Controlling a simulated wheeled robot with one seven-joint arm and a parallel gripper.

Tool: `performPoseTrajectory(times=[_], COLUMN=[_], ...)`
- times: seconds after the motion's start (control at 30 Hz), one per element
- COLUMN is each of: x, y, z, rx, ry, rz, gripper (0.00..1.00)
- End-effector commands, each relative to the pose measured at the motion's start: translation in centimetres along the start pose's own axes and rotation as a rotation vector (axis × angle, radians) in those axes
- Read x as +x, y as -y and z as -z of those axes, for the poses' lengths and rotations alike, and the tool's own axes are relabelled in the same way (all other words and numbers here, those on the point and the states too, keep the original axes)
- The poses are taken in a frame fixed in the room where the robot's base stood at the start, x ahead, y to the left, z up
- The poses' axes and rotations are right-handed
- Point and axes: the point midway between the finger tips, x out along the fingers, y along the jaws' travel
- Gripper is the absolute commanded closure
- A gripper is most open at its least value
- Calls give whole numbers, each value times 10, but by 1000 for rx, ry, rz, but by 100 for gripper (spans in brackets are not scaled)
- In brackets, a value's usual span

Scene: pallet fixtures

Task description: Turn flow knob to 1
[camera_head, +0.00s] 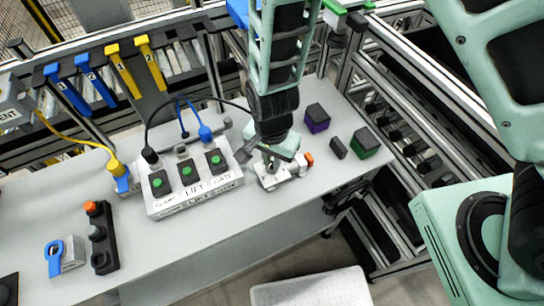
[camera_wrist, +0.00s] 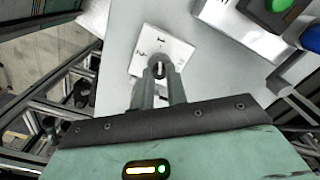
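The flow knob (camera_wrist: 159,66) is a small dark round knob with a pale bar across it, on a white plate (camera_wrist: 178,50) with small dark marks. In the head view its white block (camera_head: 272,183) stands on the table right of the labelled button box, and my arm hides the knob. My gripper (camera_wrist: 160,78) points down at the knob. Its two fingers are apart, with a gap between them, and their tips are at either side of the knob. I cannot tell whether they touch it.
The button box (camera_head: 192,200) with several green buttons stands close left of my gripper. A purple block (camera_head: 317,119), a dark block (camera_head: 338,148) and a green block (camera_head: 366,143) lie to the right. A black pendant (camera_head: 101,238) lies at the left. The table's front middle is clear.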

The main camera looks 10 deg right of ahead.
Motion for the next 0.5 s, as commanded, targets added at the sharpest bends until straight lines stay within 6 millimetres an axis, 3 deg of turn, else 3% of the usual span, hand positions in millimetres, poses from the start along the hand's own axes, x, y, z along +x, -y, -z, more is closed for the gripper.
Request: performPoseTrajectory(times=[0.03,0.1,0.5], x=[-1,-1,-9], y=[1,1,1], z=[0,0,0], rx=[1,1,-2], ry=[-1,-1,-1], rz=[3,2,2], gripper=[74,63,63])
